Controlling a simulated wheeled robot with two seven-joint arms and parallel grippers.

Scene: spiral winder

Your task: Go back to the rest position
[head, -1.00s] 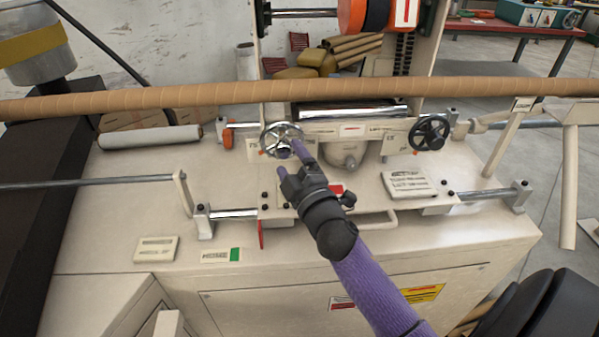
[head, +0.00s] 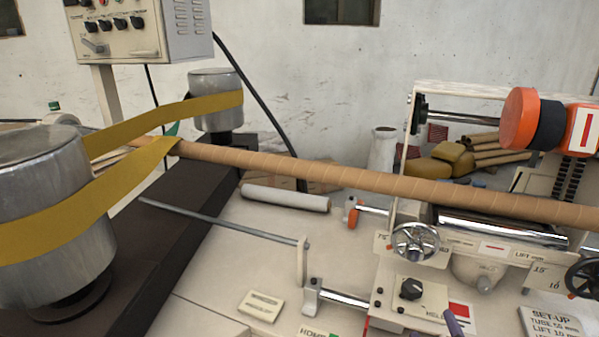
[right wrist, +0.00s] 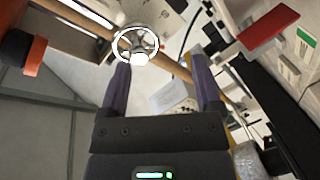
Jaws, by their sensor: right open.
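My right gripper (head: 452,324) shows only as purple fingertips at the bottom edge of the head view, in front of the machine's carriage. In the right wrist view its two purple fingers (right wrist: 162,78) stand apart with nothing between them. The chrome handwheel (head: 415,241) is on the carriage beyond the fingertips, clear of them. It also shows in the right wrist view (right wrist: 135,45), past the left finger. My left gripper is not in view.
The long brown tube (head: 330,172) crosses above the bench. A yellow belt (head: 165,125) runs around two metal drums (head: 215,95) at left. A black knob (head: 411,289), a black handwheel (head: 584,277) and a thin rod (head: 220,222) are around the carriage.

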